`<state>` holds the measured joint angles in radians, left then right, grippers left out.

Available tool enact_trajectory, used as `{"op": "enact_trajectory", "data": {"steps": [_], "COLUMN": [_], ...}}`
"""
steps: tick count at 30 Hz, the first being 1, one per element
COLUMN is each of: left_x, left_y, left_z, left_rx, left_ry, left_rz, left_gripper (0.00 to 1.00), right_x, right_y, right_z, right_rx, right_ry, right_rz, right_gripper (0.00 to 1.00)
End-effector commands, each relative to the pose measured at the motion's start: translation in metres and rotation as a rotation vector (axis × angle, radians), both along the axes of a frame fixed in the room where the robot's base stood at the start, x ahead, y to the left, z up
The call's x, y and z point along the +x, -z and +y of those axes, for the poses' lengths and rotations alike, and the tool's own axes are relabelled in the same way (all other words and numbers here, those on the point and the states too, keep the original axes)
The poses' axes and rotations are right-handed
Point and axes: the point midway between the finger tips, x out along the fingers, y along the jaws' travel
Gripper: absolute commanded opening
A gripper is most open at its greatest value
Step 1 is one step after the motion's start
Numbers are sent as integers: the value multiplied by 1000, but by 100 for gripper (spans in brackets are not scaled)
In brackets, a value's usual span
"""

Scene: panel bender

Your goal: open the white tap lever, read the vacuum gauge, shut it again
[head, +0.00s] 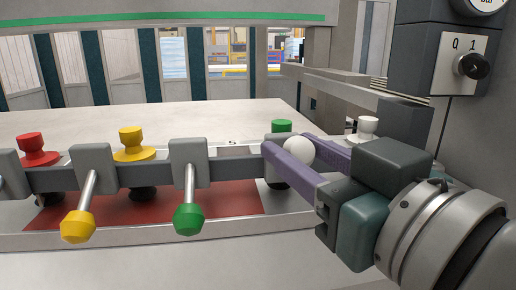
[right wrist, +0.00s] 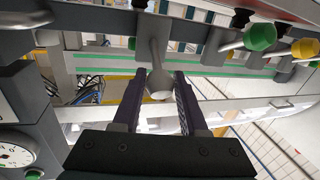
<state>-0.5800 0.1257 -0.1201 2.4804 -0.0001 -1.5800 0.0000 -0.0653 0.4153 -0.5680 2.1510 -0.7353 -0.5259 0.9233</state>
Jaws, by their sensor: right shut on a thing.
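The white tap lever shows its round white ball knob (head: 299,151) between the purple fingers of my right gripper (head: 285,145). The right wrist view shows the white knob (right wrist: 159,86) between the fingers of the right gripper (right wrist: 160,75), its stem running up to a grey block on the rail. The right gripper is shut on the knob; the fingers hide much of the lever in the head view. A round gauge (head: 487,4) is cut off at the top right; a dial (right wrist: 15,155) shows at the left of the right wrist view, its reading too small to tell. My left gripper is not in view.
A green lever (head: 188,219) and a yellow lever (head: 78,226) hang from the grey rail (head: 150,173) left of my gripper. Red, yellow, green and white caps stand behind the rail. A grey panel with a black knob (head: 473,66) stands at the right, close to my right arm.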

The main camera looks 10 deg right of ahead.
Motion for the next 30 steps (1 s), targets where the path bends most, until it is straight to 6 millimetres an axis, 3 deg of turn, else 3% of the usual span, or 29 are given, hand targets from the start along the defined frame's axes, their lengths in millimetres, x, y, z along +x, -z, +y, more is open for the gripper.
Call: {"op": "enact_trajectory", "data": {"steps": [1, 6, 30], "left_x": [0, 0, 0], "left_y": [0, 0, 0], "left_z": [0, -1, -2], "left_rx": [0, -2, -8], "left_ry": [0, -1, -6], "left_rz": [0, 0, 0], "left_gripper": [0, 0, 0], "right_x": [0, 0, 0], "right_y": [0, 0, 0], "right_z": [0, 0, 0], "right_rx": [0, 0, 0], "right_ry": [0, 0, 0], "right_rz": [0, 0, 0], "right_gripper": [19, 0, 0]}}
